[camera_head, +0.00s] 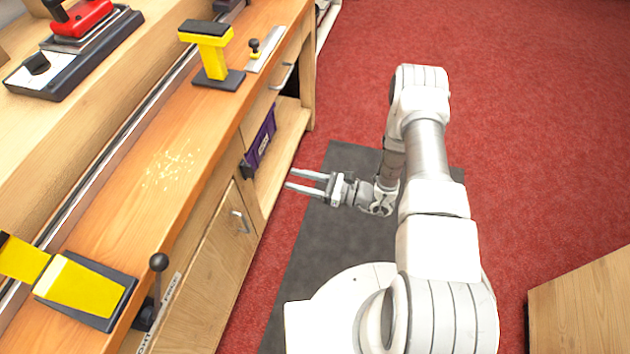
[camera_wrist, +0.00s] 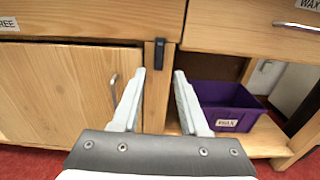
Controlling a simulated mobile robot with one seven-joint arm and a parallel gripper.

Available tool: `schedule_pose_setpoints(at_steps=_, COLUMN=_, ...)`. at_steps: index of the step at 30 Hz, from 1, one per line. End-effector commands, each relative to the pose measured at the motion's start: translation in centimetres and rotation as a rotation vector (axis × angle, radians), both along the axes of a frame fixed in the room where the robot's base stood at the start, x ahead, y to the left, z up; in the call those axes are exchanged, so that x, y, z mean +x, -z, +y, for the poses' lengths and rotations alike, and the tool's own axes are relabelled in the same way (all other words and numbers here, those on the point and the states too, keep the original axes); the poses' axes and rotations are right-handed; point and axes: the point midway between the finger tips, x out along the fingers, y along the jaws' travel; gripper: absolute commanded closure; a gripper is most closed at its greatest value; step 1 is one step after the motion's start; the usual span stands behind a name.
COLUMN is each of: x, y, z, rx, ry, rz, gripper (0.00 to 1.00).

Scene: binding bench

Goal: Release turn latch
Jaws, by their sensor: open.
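The turn latch (camera_wrist: 159,53) is a small dark upright piece near the top of the wooden post between the cabinet door and the open shelf. It also shows as a dark piece on the bench front in the head view (camera_head: 247,169). The wooden door (camera_wrist: 60,95) with a metal handle (camera_wrist: 113,88) is left of the post and looks closed. My gripper (camera_wrist: 160,72) is open and empty, its two fingers pointing at the post just below the latch in the picture. In the head view my gripper (camera_head: 290,178) is apart from the bench front.
A purple bin (camera_wrist: 222,105) sits on the open shelf right of the post. A drawer (camera_wrist: 260,28) is above it. Yellow and black tools (camera_head: 212,50) stand on the bench top. A black-knobbed lever (camera_head: 158,263) sticks up at the bench's front edge. Red floor is clear behind my arm.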

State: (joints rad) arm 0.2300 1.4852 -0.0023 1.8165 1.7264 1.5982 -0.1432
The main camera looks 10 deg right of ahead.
Motion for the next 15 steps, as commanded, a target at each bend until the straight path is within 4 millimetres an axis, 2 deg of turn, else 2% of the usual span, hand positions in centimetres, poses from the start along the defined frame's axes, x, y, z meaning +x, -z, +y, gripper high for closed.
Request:
schedule_pose_setpoints(at_steps=1, x=-0.3, y=-0.1, z=-1.1, rx=0.0, ry=0.005, rz=0.001, gripper=0.56)
schedule_pose_setpoints(at_steps=6, x=-1.3, y=0.0, z=-3.5, rx=0.001, ry=0.003, rz=0.0, gripper=0.56)
schedule_pose_setpoints(at_steps=15, x=-1.9, y=0.0, z=-4.6, rx=0.001, ry=-0.001, rz=0.0, gripper=0.56)
